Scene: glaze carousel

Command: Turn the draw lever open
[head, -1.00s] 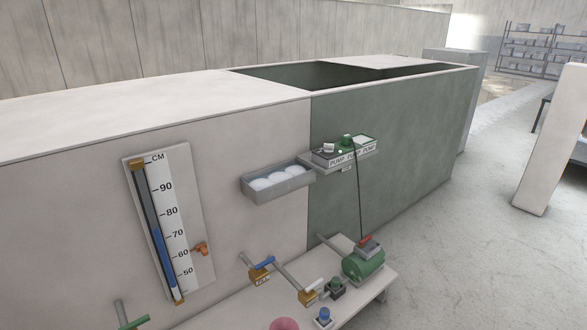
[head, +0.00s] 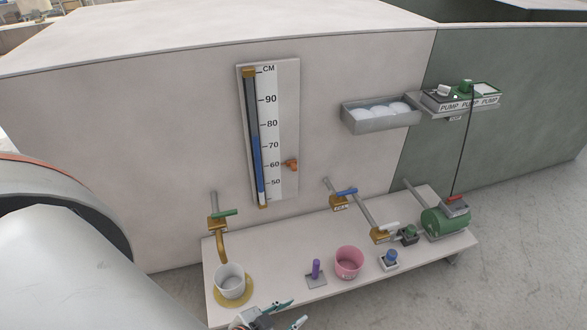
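A green lever (head: 224,213) sits on a brass tap (head: 221,242) low on the pale tank wall, with its handle sideways to the right. The tap's spout points down over a white cup (head: 230,281) on a yellow disc. No readable label marks any lever as the draw lever. A blue lever (head: 346,191) and a white lever (head: 388,225) sit on other brass valves to the right. My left gripper (head: 296,312) is at the bottom edge, in front of the bench; its teal fingertips are apart and empty, away from every lever. My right gripper is out of view.
The bench (head: 290,285) also holds a purple peg (head: 316,268), a pink bucket (head: 349,262), a blue button (head: 391,257) and a green pump (head: 444,222). Above are a level gauge (head: 272,130) with an orange pointer (head: 291,165), and a tray (head: 382,118) of white balls.

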